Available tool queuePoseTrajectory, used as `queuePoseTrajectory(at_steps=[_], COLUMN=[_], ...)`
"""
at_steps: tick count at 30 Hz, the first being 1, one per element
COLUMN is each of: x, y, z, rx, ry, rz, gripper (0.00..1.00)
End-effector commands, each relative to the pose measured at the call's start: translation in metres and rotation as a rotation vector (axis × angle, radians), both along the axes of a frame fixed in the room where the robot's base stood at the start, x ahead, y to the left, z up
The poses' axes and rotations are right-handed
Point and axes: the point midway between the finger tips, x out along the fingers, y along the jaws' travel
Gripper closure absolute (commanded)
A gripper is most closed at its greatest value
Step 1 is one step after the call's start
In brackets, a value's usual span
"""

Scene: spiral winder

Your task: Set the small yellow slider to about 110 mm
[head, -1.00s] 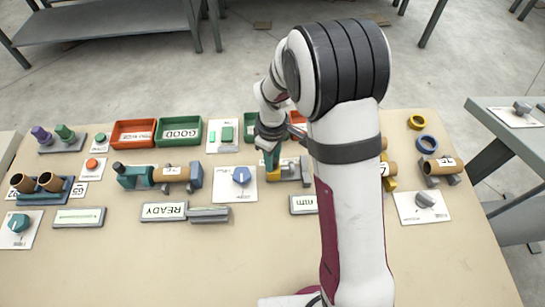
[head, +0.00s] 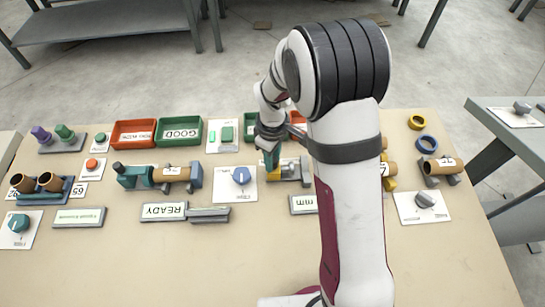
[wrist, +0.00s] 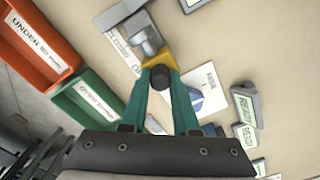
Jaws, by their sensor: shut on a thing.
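The small yellow slider (head: 273,177) sits at the left part of its grey rail (head: 292,172) in the head view. In the wrist view the yellow slider (wrist: 158,58) shows at the tips of my teal fingers, beside a grey block. My gripper (wrist: 160,74) is shut on the slider, with a dark round part between the fingers. In the head view my gripper (head: 271,158) comes down on the slider from above. A small display marked "mm" (head: 303,204) stands in front of the rail; its reading is not legible, and my arm hides part of this area.
A blue knob on a white plate (head: 241,177) stands close left of the slider. Green (head: 180,131) and orange (head: 133,133) trays lie behind. A READY display (head: 164,211) stands front left. The table's front is mostly clear.

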Motion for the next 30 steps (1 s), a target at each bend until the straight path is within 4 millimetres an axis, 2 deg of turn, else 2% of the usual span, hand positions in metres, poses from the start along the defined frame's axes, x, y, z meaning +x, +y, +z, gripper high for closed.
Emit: queuePoseTrajectory(at_steps=[16,17,21,30], x=[0.001,0.001,0.001,0.0], y=[-0.009,-0.009,-0.009,-0.01], z=[0.001,0.001,0.001,0.001], rx=[0.002,0.002,0.002,0.001], ry=[-0.003,-0.003,-0.001,-0.001], rz=[0.002,0.002,0.001,0.001], gripper=[1.0,0.68,0.43,0.41])
